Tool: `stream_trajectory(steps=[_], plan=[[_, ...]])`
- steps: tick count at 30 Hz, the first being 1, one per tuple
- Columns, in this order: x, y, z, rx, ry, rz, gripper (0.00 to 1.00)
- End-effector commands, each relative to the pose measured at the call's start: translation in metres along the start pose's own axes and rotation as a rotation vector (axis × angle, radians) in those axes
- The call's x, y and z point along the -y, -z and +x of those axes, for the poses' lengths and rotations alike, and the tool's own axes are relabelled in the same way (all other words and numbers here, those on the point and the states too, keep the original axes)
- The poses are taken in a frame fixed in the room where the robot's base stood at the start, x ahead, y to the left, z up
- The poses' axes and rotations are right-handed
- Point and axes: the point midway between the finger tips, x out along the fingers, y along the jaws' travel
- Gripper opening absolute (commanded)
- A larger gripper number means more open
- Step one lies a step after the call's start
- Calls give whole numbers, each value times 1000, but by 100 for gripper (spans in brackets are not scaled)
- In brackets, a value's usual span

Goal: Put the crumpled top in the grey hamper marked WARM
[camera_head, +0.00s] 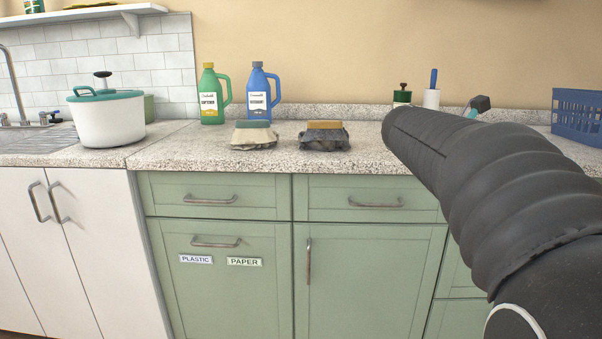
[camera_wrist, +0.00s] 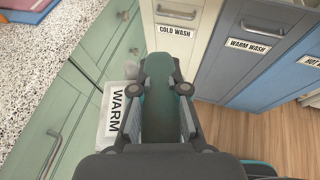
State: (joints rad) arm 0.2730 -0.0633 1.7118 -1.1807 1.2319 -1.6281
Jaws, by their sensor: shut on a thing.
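My gripper (camera_wrist: 167,88) shows in the wrist view, shut on a dark teal thing (camera_wrist: 160,68) that sticks out past the fingertips. It may be the crumpled top, but its folds are not clear. Beyond the fingers on the right is a grey front (camera_wrist: 235,65) labelled WARM WASH. A pale surface (camera_wrist: 107,132) with a large WARM label lies just left of my gripper, partly hidden by it. I cannot tell what it belongs to. In the head view my dark arm fills the right side and the gripper is not visible.
A cream front (camera_wrist: 165,60) labelled COLD WASH and a blue front (camera_wrist: 275,88) labelled HOT flank the grey one. Green cabinets (camera_head: 220,290) stand under the speckled counter (camera_head: 200,150). Wooden floor (camera_wrist: 275,130) is open at right. A white pot (camera_head: 110,120) stands by the sink.

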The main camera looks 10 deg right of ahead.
Motion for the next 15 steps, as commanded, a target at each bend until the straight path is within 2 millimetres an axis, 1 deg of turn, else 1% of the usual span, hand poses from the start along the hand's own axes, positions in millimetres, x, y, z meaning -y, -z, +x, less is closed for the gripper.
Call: stream_trajectory(steps=[1,5,6,8,9,14,15], plan=[[-6,21,-7,0,-46,-25,0],[-26,75,-21,-1,-171,-77,0],[-32,93,-26,-1,-213,-96,0],[-42,122,-33,-1,-279,-124,0],[-49,140,-38,-2,-323,-143,0],[-76,216,-58,-3,-496,-218,0],[-82,235,-62,-4,-538,-236,0]])
